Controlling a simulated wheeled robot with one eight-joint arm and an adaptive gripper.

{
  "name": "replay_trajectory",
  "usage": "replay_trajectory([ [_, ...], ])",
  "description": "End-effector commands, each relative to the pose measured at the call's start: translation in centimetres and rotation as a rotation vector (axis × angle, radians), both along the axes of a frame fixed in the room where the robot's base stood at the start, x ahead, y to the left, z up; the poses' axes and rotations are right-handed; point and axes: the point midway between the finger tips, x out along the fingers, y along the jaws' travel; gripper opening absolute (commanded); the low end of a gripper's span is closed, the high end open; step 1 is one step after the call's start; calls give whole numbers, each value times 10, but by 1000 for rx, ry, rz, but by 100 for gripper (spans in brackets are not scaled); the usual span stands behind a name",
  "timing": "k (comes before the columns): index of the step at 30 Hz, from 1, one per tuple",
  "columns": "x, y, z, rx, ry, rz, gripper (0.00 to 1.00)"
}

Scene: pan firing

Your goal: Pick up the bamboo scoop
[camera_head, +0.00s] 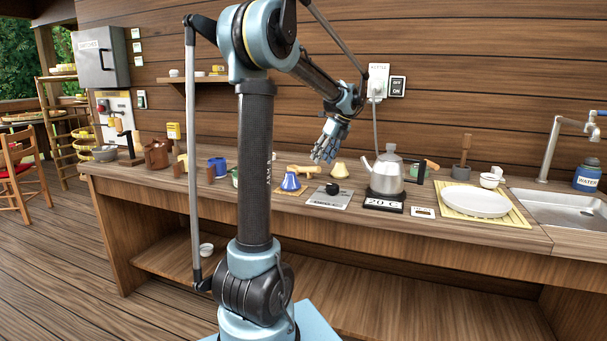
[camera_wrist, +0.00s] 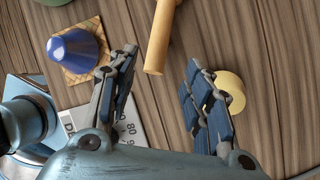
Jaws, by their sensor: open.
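A tan, rod-shaped piece that looks like the bamboo scoop (camera_head: 301,169) lies on the counter just left of my gripper (camera_head: 323,157). In the wrist view, the tan rod (camera_wrist: 162,32) runs from the top edge down to between the two fingertips. Its far end is out of that view. My gripper (camera_wrist: 160,64) is open and empty, above the counter, with fingers spread on either side of the rod's near end. Whether a finger touches it cannot be told.
A blue cone-shaped dripper (camera_head: 290,182) stands on a woven mat at left.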

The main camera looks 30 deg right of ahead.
Motion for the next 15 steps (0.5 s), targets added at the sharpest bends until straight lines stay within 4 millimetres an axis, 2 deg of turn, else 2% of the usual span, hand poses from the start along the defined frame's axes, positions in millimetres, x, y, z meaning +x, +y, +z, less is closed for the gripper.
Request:
replay_trajectory([
  [3, 5, 4, -13, 0, 0, 1, 46],
  [11, 11, 9, -26, 0, 1, 1, 46],
  [15, 19, 17, -43, 0, 0, 3, 46],
])
